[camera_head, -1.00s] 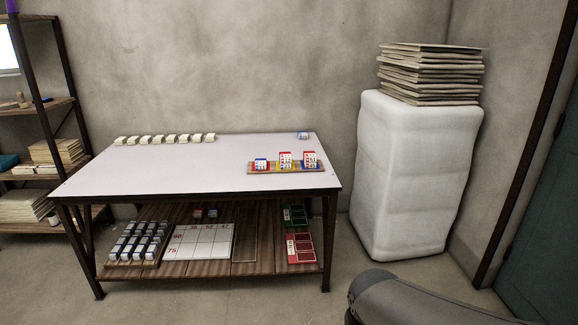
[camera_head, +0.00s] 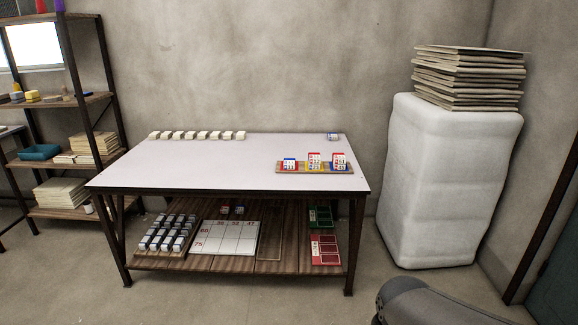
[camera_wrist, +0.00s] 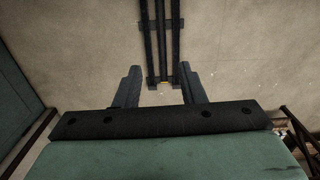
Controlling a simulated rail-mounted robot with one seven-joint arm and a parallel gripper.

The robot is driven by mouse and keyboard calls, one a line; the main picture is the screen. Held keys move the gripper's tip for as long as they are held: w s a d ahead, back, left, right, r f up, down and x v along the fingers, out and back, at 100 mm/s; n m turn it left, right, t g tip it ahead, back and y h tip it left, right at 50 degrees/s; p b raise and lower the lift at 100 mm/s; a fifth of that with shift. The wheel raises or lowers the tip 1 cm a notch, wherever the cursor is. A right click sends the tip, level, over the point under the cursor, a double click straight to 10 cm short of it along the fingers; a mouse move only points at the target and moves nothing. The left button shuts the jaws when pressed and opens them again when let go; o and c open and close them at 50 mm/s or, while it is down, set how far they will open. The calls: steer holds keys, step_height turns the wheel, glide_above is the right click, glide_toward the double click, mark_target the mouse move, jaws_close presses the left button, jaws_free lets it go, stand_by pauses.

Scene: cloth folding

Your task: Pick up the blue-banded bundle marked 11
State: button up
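In the head view, a small bundle with blue on it (camera_head: 333,136) lies alone at the back right of the white-topped table (camera_head: 225,165). Another blue-marked bundle (camera_head: 289,163) stands at the left end of a coloured tray (camera_head: 315,172), beside red-marked bundles (camera_head: 314,160). Several small dark-and-white bundles (camera_head: 168,232) sit in rows on the lower shelf. The numbers on the bundles are too small to read, so I cannot tell which is marked 11. My gripper (camera_wrist: 160,88) shows in the wrist view, its fingers apart with nothing between them, away from the table.
A row of several cream blocks (camera_head: 197,135) lines the table's back edge. The lower shelf also holds a numbered board (camera_head: 222,238), a green tray (camera_head: 320,217) and a red tray (camera_head: 325,249). A white wrapped block (camera_head: 447,185) carries stacked sheets (camera_head: 468,80). Floor in front is clear.

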steer(key=o, duration=1)
steer(key=shift+r, duration=0.1)
